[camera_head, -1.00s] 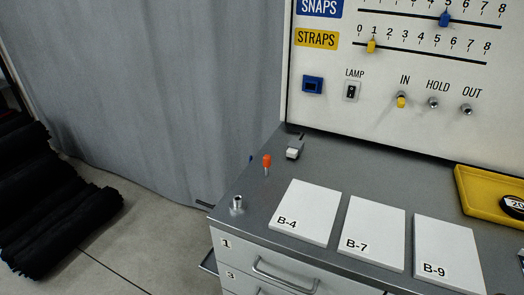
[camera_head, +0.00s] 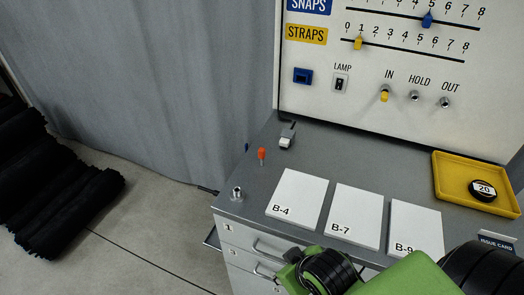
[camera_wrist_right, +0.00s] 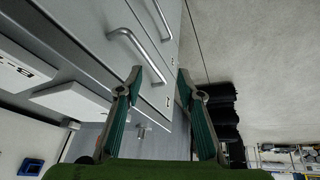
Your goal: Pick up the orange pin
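The orange pin (camera_head: 262,154) stands upright on the grey bench top, with an orange head on a thin metal shank. It is near the bench's left side, left of and behind the B-4 plate. My right arm shows in green and black at the lower right of the head view, in front of the drawers; its fingers are not clear there. In the right wrist view my right gripper (camera_wrist_right: 158,82) is open and empty, its two fingers apart beside the drawer fronts. The pin does not show in that view. My left gripper is not in view.
White plates B-4 (camera_head: 298,197), B-7 (camera_head: 352,215) and B-9 (camera_head: 415,228) lie on the bench. A metal socket (camera_head: 237,193) stands at the front left corner, a small grey-white block (camera_head: 287,138) behind the pin. A yellow tray (camera_head: 447,187) is at right. Drawer handles (camera_wrist_right: 140,47) stick out.

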